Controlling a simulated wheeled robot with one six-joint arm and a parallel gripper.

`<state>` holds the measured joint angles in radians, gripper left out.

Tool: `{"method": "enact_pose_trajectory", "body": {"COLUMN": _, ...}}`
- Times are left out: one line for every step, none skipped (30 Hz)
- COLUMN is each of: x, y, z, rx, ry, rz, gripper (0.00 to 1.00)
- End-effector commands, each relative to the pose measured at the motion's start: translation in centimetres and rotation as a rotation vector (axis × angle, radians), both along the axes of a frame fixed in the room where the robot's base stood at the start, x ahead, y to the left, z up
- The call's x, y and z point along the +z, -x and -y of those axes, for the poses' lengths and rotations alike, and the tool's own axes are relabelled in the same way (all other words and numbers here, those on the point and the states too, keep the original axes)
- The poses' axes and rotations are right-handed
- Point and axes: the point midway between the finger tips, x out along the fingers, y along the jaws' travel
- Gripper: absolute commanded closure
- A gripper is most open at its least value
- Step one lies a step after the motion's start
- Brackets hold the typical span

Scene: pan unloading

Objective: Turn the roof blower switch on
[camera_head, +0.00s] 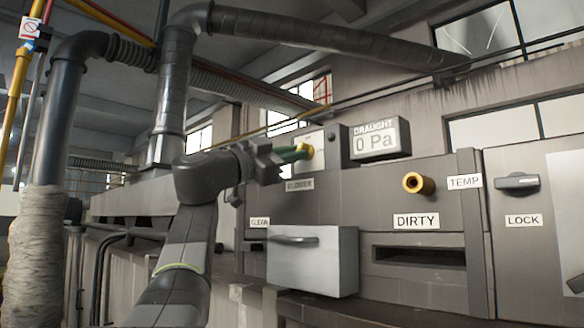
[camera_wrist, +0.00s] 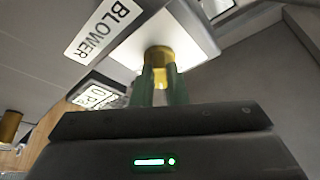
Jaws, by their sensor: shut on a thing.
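The blower switch is a yellow knob (camera_head: 307,147) on a pale plate (camera_head: 304,163) above the label BLOWER (camera_head: 300,185). In the wrist view the knob (camera_wrist: 159,56) stands on the bright plate (camera_wrist: 190,30), beside the BLOWER label (camera_wrist: 103,28). My gripper (camera_head: 298,152) reaches it from the left, its green fingers closed on the knob. In the wrist view the green fingertips (camera_wrist: 160,76) are at the knob, partly covering it. The knob's setting cannot be read.
The DRAUGHT display (camera_head: 376,142) reads 0 Pa, just right of the switch. A brass knob (camera_head: 418,184) is by the TEMP label, and a LOCK handle (camera_head: 516,181) is farther right. A grey drawer box (camera_head: 313,262) juts out below. Thick pipes (camera_head: 174,85) stand at the left.

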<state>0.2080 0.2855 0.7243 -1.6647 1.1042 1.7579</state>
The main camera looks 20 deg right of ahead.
Motion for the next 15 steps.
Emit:
{"method": "enact_pose_trajectory", "body": {"x": -0.35, "y": -0.18, "z": -0.05, "rx": 0.001, "ry": -0.018, "rz": 0.046, "gripper": 1.00}}
{"method": "enact_pose_trajectory", "body": {"x": -0.31, "y": -0.25, "z": -0.03, "rx": 0.001, "ry": -0.030, "rz": 0.071, "gripper": 1.00}}
{"method": "enact_pose_trajectory", "body": {"x": -0.20, "y": -0.23, "z": -0.05, "rx": 0.000, "ry": -0.044, "rz": 0.107, "gripper": 1.00}}
{"method": "enact_pose_trajectory", "body": {"x": -0.13, "y": -0.27, "z": -0.05, "rx": 0.001, "ry": -0.054, "rz": 0.133, "gripper": 1.00}}
{"method": "enact_pose_trajectory", "body": {"x": -0.10, "y": -0.33, "z": -0.06, "rx": 0.000, "ry": -0.067, "rz": 0.158, "gripper": 1.00}}
{"method": "enact_pose_trajectory", "body": {"x": 0.01, "y": -0.34, "z": -0.08, "rx": 0.002, "ry": -0.082, "rz": 0.193, "gripper": 1.00}}
{"method": "enact_pose_trajectory", "body": {"x": 0.06, "y": -0.36, "z": -0.09, "rx": 0.001, "ry": -0.093, "rz": 0.219, "gripper": 1.00}}
{"method": "enact_pose_trajectory", "body": {"x": 0.14, "y": -0.38, "z": -0.10, "rx": 0.001, "ry": -0.103, "rz": 0.245, "gripper": 1.00}}
{"method": "enact_pose_trajectory", "body": {"x": 0.23, "y": -0.37, "z": -0.10, "rx": 0.000, "ry": -0.118, "rz": 0.282, "gripper": 1.00}}
{"method": "enact_pose_trajectory", "body": {"x": 0.25, "y": -0.43, "z": -0.09, "rx": 0.001, "ry": -0.129, "rz": 0.306, "gripper": 1.00}}
{"method": "enact_pose_trajectory", "body": {"x": 0.32, "y": -0.43, "z": -0.09, "rx": 0.000, "ry": -0.141, "rz": 0.334, "gripper": 1.00}}
{"method": "enact_pose_trajectory", "body": {"x": 0.42, "y": -0.41, "z": -0.09, "rx": -0.001, "ry": -0.155, "rz": 0.369, "gripper": 1.00}}
{"method": "enact_pose_trajectory", "body": {"x": 0.45, "y": -0.48, "z": -0.10, "rx": 0.000, "ry": -0.166, "rz": 0.395, "gripper": 1.00}}
{"method": "enact_pose_trajectory", "body": {"x": 0.50, "y": -0.47, "z": -0.11, "rx": -0.001, "ry": -0.177, "rz": 0.420, "gripper": 1.00}}
{"method": "enact_pose_trajectory", "body": {"x": 0.60, "y": -0.46, "z": -0.13, "rx": 0.000, "ry": -0.190, "rz": 0.456, "gripper": 1.00}}
